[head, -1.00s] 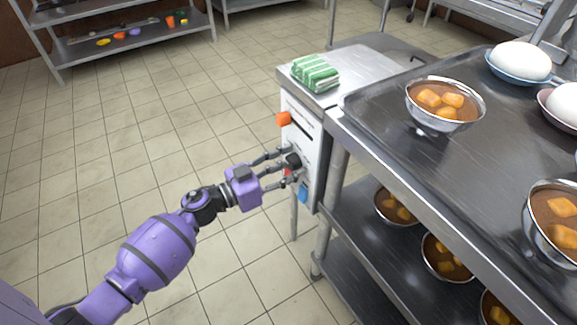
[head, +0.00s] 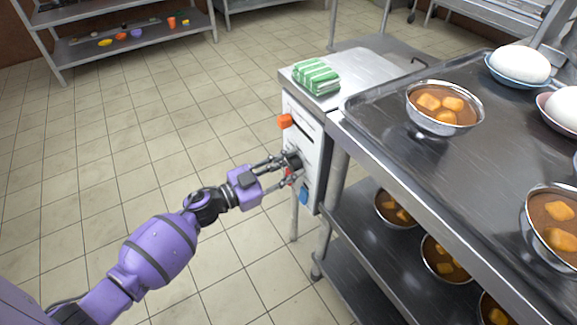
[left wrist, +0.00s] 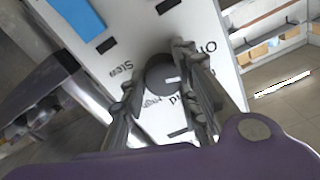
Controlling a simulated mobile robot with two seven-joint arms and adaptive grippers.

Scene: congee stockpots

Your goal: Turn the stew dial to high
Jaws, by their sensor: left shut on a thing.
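The dark round stew dial (left wrist: 160,73) sits on the white front panel (left wrist: 120,35) of a metal-topped unit. A "Stew" label shows beside it in the left wrist view, with partly covered lettering that seems to read "High", "Mid" and "Off". The dial's white mark points right in that view, on the side of the "Off" lettering. My left gripper (head: 279,172) has its fingers on both sides of the dial (head: 294,160) and is shut on it; the fingers hide part of the panel. My right gripper is out of view.
An orange knob (head: 285,121) is above the dial and a blue part (head: 304,194) below. A folded green-striped cloth (head: 316,76) lies on top. A steel table (head: 400,165) with stew bowls stands close on the right. The tiled floor on the left is clear.

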